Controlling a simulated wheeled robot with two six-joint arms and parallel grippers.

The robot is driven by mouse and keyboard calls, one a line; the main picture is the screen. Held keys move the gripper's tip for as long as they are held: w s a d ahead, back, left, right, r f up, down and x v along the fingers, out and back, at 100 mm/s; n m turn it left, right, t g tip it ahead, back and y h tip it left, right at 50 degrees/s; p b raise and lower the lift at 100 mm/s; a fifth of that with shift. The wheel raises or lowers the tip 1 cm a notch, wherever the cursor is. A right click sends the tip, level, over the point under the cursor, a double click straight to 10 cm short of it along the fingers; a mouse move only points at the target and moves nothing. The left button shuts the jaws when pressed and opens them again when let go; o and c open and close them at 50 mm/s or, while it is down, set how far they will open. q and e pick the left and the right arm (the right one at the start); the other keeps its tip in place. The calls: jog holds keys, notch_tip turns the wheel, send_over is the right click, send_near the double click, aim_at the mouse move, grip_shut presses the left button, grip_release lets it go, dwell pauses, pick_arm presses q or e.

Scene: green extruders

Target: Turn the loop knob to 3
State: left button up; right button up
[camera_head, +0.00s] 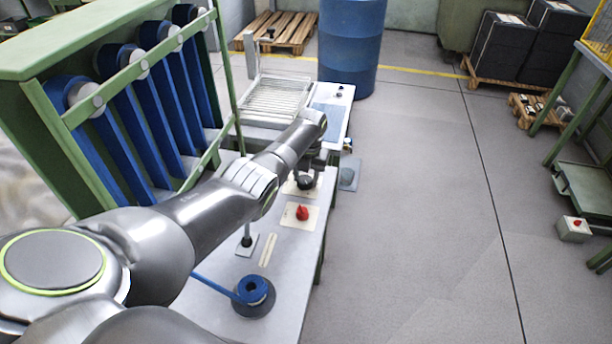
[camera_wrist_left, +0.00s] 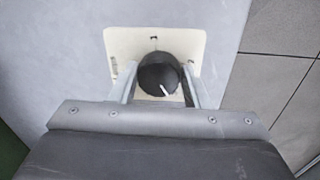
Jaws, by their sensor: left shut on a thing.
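The loop knob is a round black knob (camera_wrist_left: 158,75) with a white pointer line, on a cream plate (camera_wrist_left: 153,42) in the left wrist view. Its pointer line points toward the lower right of that view. The scale marks on the plate are too small to read. In the head view the black knob (camera_head: 305,182) shows below the end of my left arm. My left gripper (camera_wrist_left: 160,86) has a finger on each side of the knob and is shut on it. My right gripper is not in view.
A red knob (camera_head: 302,212) on a cream plate is nearer on the grey table (camera_head: 300,255). A blue spool (camera_head: 253,289) sits at the table's near end. A green rack with blue reels (camera_head: 150,110) stands left. A blue barrel (camera_head: 350,45) stands behind.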

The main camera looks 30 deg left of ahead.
aim_at(307, 178)
pick_arm(q)
jog(key=o, duration=1)
jog(key=shift+c, duration=0.2)
jog(key=r, duration=0.3)
jog(key=r+p, duration=0.1)
jog(key=r, duration=0.2)
jog(key=shift+w+d, duration=0.1)
jog(key=shift+d, duration=0.1)
notch_tip(307, 178, up, 11)
jog(key=shift+d+r+b, duration=0.2)
jog(key=shift+d+b, duration=0.2)
jog(key=shift+d, duration=0.05)
